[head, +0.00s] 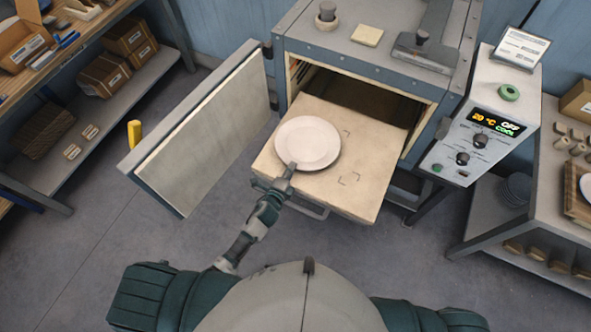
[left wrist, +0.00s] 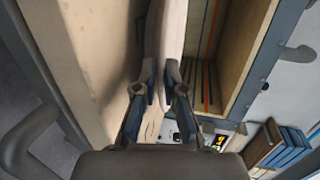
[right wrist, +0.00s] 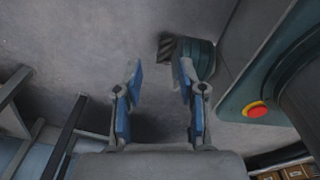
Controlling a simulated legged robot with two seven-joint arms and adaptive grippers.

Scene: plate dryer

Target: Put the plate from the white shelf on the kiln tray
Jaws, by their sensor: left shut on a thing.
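A white round plate (head: 308,143) is over the left part of the kiln tray (head: 360,195), which is pulled out of the open kiln. My left gripper (head: 290,168) is shut on the plate's near rim. In the left wrist view the plate (left wrist: 172,30) shows edge-on between the fingers (left wrist: 155,85). A dark shadowed band lies between the plate and the tray surface (left wrist: 85,50), so the plate looks close above it. My right gripper (right wrist: 160,75) is open and empty over the floor in the right wrist view; the head view does not show it.
The kiln door (head: 205,130) stands open at the left. A control box (head: 480,130) is right of the kiln. The tray's right half is clear, with corner marks.

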